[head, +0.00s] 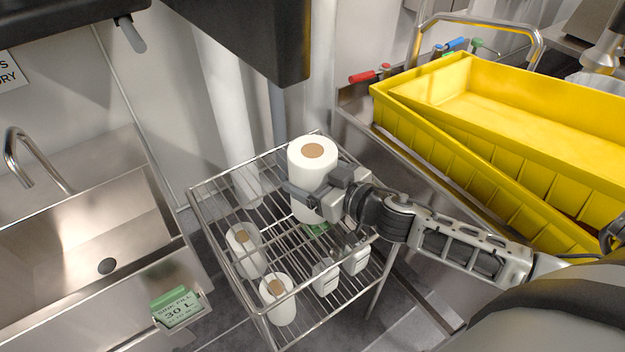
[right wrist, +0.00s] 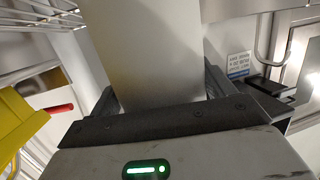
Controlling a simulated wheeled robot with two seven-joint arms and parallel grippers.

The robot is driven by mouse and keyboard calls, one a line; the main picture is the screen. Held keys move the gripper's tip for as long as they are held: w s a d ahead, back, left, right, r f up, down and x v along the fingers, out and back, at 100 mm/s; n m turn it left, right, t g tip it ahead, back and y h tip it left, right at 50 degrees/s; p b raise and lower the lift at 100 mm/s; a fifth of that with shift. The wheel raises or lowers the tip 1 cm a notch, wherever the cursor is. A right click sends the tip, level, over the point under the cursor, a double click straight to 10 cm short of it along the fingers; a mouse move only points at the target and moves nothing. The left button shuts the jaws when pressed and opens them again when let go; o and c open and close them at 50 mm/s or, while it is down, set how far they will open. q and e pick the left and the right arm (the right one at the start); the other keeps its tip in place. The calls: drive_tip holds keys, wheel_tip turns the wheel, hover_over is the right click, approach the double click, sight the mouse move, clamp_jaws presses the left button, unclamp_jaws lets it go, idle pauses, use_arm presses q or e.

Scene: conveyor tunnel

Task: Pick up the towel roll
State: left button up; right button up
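The towel roll (head: 308,171) is white with a brown core and stands upright at the back right of the wire rack's (head: 215,184) top. My right gripper (head: 318,190) reaches in from the right with its fingers on either side of the roll, low on its body. In the right wrist view the roll (right wrist: 150,55) fills the span between the two fingers (right wrist: 160,95), which look shut on it. Whether its underside touches the rack is hard to tell. My left gripper is not in view.
More white rolls (head: 279,300) and white bottles (head: 326,278) stand lower in the rack. Yellow crates (head: 500,110) fill the right. A dark box (head: 255,35) hangs above the roll.

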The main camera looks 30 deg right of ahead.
drive_tip(key=c, duration=0.4)
drive_tip(key=shift+r, duration=0.15)
wheel_tip(320, 180, up, 2)
drive_tip(key=shift+r+p, duration=0.25)
drive_tip(key=shift+p, duration=0.05)
use_arm(q)
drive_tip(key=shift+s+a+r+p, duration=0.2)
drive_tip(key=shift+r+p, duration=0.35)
drive_tip(key=shift+p, duration=0.7)
use_arm(e)
drive_tip(key=s+d+r, duration=0.8)
drive_tip(key=s+r, duration=0.2)
drive_tip(key=s, duration=0.1)
drive_tip(key=shift+d+r, duration=0.15)
drive_tip(key=shift+d, duration=0.15)
